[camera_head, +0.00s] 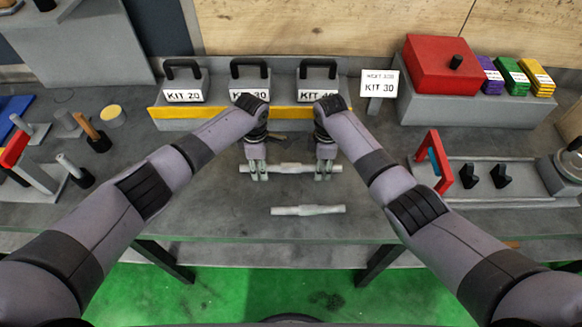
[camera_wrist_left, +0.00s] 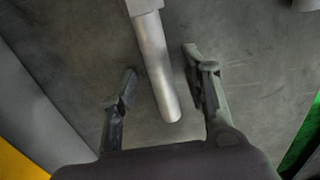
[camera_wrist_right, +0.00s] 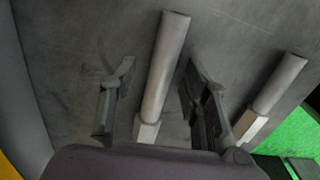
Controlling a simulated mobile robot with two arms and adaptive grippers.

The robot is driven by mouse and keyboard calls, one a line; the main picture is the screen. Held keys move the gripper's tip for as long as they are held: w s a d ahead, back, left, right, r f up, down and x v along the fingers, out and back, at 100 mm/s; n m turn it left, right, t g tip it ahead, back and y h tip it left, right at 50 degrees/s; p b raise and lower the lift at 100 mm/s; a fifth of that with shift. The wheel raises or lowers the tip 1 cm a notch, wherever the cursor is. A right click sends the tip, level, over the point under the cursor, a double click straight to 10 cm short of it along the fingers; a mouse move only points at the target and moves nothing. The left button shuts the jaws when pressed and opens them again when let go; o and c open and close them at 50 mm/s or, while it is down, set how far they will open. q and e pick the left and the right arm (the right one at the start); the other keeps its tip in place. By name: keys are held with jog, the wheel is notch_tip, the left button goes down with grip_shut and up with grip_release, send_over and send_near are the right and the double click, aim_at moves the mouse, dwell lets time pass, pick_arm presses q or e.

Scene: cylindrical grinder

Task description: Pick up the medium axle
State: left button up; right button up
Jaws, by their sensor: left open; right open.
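Two light grey stepped axles lie on the grey table. The longer axle (camera_head: 290,168) lies farther back, and the shorter axle (camera_head: 308,210) lies nearer the front edge. I cannot tell by label which is the medium one. My left gripper (camera_head: 258,174) is open over the left end of the longer axle, and my right gripper (camera_head: 324,174) is open over its right end. In the left wrist view, the axle (camera_wrist_left: 153,60) passes between the open fingers. In the right wrist view, the longer axle (camera_wrist_right: 165,65) runs between the fingers, with the shorter axle (camera_wrist_right: 277,85) beside it.
Kit boxes with black handles (camera_head: 183,82) stand behind on a yellow-edged shelf. A KIT 30 sign (camera_head: 380,84) and a red box (camera_head: 443,68) are at the back right. A fixture with a red bracket (camera_head: 433,160) is right. Tools (camera_head: 92,132) stand left.

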pick_arm(q)
grip_shut()
pick_arm(e)
grip_shut()
jog(key=shift+r, duration=0.1)
dwell(0.8)
